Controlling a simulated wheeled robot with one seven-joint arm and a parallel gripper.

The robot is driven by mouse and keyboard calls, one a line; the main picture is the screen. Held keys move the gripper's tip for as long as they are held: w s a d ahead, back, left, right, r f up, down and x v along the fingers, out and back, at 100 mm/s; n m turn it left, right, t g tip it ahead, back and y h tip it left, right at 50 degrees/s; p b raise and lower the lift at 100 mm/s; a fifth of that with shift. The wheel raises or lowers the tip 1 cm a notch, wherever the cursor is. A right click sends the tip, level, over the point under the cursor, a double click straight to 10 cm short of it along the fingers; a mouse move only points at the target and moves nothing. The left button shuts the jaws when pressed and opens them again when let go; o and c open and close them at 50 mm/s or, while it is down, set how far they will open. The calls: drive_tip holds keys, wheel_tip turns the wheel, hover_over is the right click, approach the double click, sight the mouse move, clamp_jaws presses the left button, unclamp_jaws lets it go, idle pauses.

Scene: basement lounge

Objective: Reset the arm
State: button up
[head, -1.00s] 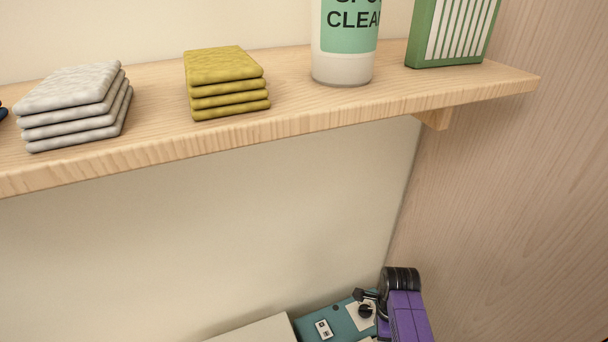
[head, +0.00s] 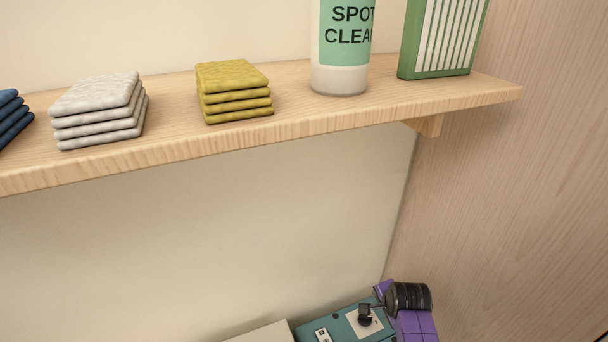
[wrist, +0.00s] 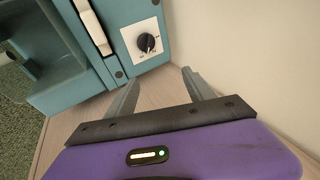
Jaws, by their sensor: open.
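My gripper (wrist: 160,92) shows in the wrist view with its two grey fingers apart and nothing between them. Its purple body and dark front plate fill the bottom of that view. The fingers point toward a teal machine (wrist: 75,85) with a white dial plate and a black knob (wrist: 146,42). I cannot tell whether the fingertips touch anything. In the head view, part of my purple arm shows at the bottom right beside the teal machine (head: 343,328); the fingers cannot be made out there.
A wooden shelf (head: 300,118) crosses above my arm. It holds blue (head: 12,122), grey (head: 100,112) and yellow (head: 235,92) folded cloth stacks, a spot cleaner bottle (head: 340,70) and a green striped box (head: 440,40). A wood-grain panel (head: 530,200) stands at the right. The wall below the shelf is bare.

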drive_tip(key=s+a+r+n+t, duration=0.1)
drive_tip(key=s+r+n+t, duration=0.4)
drive_tip(key=s, duration=1.1)
drive_tip(key=s+a+r+n+t, duration=0.1)
drive_tip(key=s+r+n, duration=0.3)
drive_tip(key=s+r, duration=0.95)
drive_tip(key=s+r+n+t, duration=0.3)
drive_tip(key=s+r+n, duration=0.3)
drive_tip(key=s, duration=1.1)
wheel_tip(320, 180, up, 13)
drive_tip(key=m+p, duration=0.1)
drive_tip(key=p, duration=1.2)
drive_tip(key=shift+s+a+y, duration=0.15)
drive_tip(key=shift+s+y, duration=0.15)
drive_tip(key=shift+s, duration=0.15)
drive_tip(key=shift+r, duration=0.1)
